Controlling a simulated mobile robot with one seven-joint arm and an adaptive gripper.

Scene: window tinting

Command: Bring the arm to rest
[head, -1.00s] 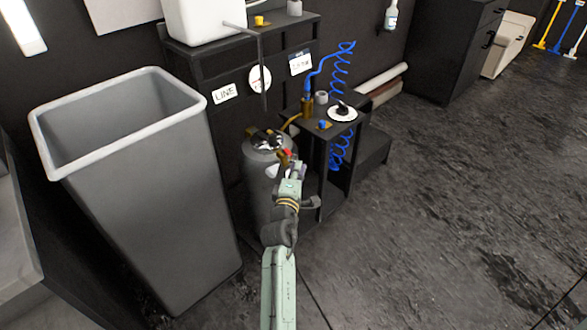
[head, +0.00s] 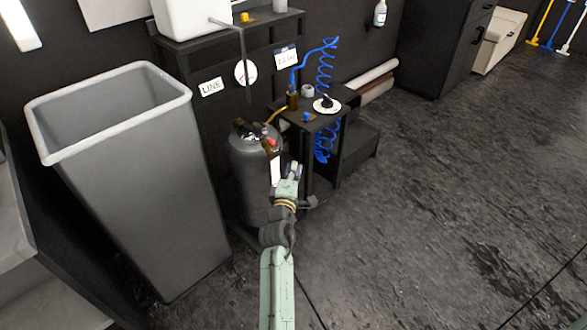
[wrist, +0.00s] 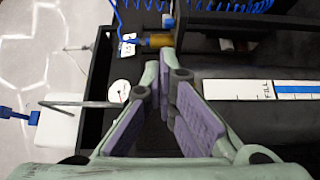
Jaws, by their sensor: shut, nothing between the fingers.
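My arm (head: 278,285) reaches forward from the bottom of the head view. My gripper (head: 291,170) is at its end, just in front of and to the right of a grey tank (head: 250,180). In the wrist view my gripper (wrist: 168,100) shows purple pads brought together at the tips, with nothing between them. In the head view the fingers are small, and I cannot tell whether they touch the tank or the stand beside it.
A large grey bin (head: 140,190) stands at left. A black stand (head: 318,125) with a blue coiled hose (head: 326,70) and a white dial (head: 327,105) is just beyond the gripper. A white container (head: 190,15) sits on a shelf behind. Open dark floor (head: 450,200) lies at right.

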